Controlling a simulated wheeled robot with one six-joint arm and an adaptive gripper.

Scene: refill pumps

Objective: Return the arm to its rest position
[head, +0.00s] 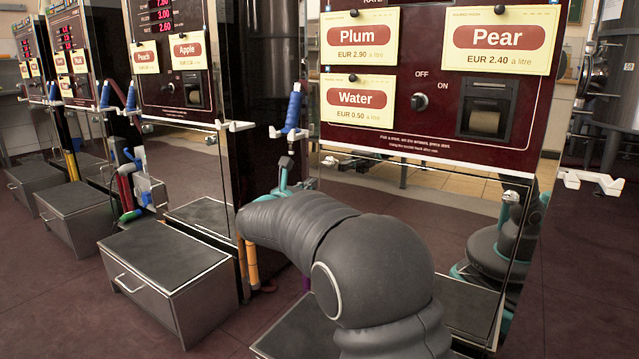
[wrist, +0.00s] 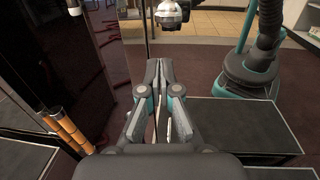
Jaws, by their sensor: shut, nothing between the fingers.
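My arm (head: 370,265) reaches up from the bottom of the head view and bends left in front of the nearest pump's lower panel. My gripper (wrist: 158,68) shows in the wrist view with its two fingers together at the tips. Nothing is held between them. In the head view the gripper is mostly hidden behind my arm.
The nearest pump (head: 360,131) carries Plum, Pear and Water cards, a knob (head: 418,101) and a blue-handled nozzle (head: 293,112). Its lower mirrored panel (head: 440,190) reflects my arm. Grey step boxes (head: 165,262) stand before the pumps. Orange tubes (wrist: 70,128) are left of the gripper.

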